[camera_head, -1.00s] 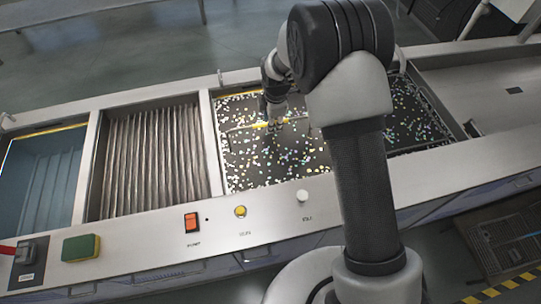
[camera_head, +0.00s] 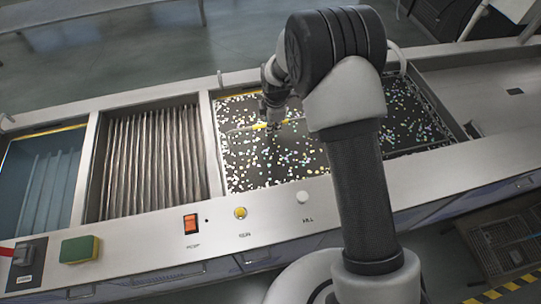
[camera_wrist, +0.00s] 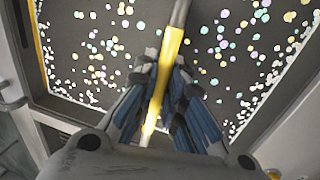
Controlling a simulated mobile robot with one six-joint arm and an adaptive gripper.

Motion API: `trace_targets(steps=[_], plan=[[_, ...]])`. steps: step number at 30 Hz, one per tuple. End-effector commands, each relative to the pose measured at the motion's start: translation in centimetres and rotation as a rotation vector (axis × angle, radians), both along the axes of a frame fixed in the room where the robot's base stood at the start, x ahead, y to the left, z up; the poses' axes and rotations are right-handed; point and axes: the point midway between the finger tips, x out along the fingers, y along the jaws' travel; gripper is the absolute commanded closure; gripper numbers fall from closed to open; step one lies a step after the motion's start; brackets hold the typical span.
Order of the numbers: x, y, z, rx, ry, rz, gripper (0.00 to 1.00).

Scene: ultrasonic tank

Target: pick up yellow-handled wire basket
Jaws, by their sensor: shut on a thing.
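The yellow handle grip of the wire basket (camera_head: 259,127) shows at my gripper over the speckled tank bay in the head view. In the wrist view the yellow handle (camera_wrist: 170,50) runs up between my fingers, with a grey bar continuing past it. My gripper (camera_wrist: 160,88) is shut on this handle, with fingers on both sides of it. In the head view my gripper (camera_head: 270,120) is small and partly hidden by my arm. The basket's wire body cannot be made out clearly among the dark, dotted surface.
The speckled bay has metal rims. A ribbed bay (camera_head: 150,160) and a blue bay (camera_head: 38,185) lie to its left. On the front ledge are an orange switch (camera_head: 191,224), a yellow button (camera_head: 240,213), a white knob (camera_head: 302,197) and a sponge (camera_head: 79,249). A sink (camera_head: 490,90) is at right.

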Motion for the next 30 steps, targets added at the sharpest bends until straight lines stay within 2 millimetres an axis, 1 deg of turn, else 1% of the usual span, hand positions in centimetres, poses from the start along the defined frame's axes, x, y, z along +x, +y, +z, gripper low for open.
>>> trace_targets(steps=[13,19,23,26,30], plan=[[0.2,0.0,0.3,0.001,-0.004,0.000,1.00],[0.2,0.1,1.8,0.002,-0.006,0.000,1.00],[0.2,0.1,4.0,0.002,-0.008,0.000,1.00],[0.2,0.1,6.4,0.002,-0.009,0.000,1.00],[0.3,0.1,10.3,0.003,-0.010,0.000,1.00]])
